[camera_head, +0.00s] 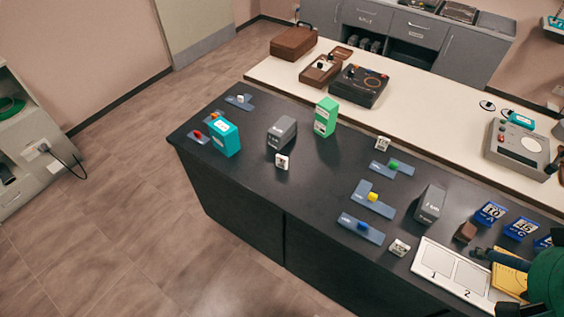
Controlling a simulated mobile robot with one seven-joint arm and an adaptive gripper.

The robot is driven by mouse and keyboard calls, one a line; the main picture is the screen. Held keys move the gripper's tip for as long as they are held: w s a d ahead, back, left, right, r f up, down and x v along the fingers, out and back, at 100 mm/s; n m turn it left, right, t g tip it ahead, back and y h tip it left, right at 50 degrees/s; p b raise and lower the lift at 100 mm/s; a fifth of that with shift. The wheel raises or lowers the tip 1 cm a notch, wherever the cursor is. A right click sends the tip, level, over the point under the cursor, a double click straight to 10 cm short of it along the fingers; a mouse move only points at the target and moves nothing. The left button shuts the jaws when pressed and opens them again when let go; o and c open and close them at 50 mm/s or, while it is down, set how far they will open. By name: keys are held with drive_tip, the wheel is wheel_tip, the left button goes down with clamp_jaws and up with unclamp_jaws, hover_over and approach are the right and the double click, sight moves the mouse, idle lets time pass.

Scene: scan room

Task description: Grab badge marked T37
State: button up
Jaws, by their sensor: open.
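No marking T37 can be read. Small white tags stand on the dark counter (330,225): one at front left (282,161), one at the back (383,143), one near the front edge (399,247); their markings are too small to read. Blue number blocks stand at the right, one reading about 10 A (489,213), another about 46 C (521,229). My gripper (488,281), dark with a green body behind it, is at the lower right, open, over the white two-panel board marked 1 and 2 (428,277). No badge shows between its fingers.
Blue-grey plates with coloured knobs (358,229) lie on the counter. Upright boxes stand there: teal (224,138), grey (281,133), green (326,116), grey (430,204). A brown block (466,232) is near my gripper. A white counter (430,118) with devices runs behind.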

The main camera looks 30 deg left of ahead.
drive_tip(key=c, duration=0.9)
drive_tip(key=shift+o, duration=0.2)
drive_tip(key=w+a+f+m+g+y+p, duration=0.15)
drive_tip(key=w+a+m, duration=0.25)
drive_tip(key=w+a, duration=0.7)
drive_tip(key=w+a+m+g+y+p, duration=0.1)
drive_tip(key=w+a+m+y+p, duration=0.2)
drive_tip(key=w+a, duration=0.8)
drive_tip(key=a+f+m+g+p, duration=0.1)
drive_tip(key=a+f+m, duration=0.2)
drive_tip(key=a+f, duration=0.3)
drive_tip(key=a+f+m+g+p, duration=0.1)
drive_tip(key=a+f+m, duration=0.2)
drive_tip(key=a+f, duration=0.4)
drive_tip(key=a+f+m+g+p, duration=0.1)
drive_tip(key=a+f, duration=0.5)
drive_tip(key=a, duration=1.3)
drive_tip(key=m+p, duration=0.1)
drive_tip(key=m, duration=0.1)
drive_tip(key=shift+w+f+m, duration=0.15)
drive_tip(key=shift+f+m, duration=0.1)
drive_tip(key=shift+m, duration=0.15)
drive_tip(key=shift+g, duration=0.25)
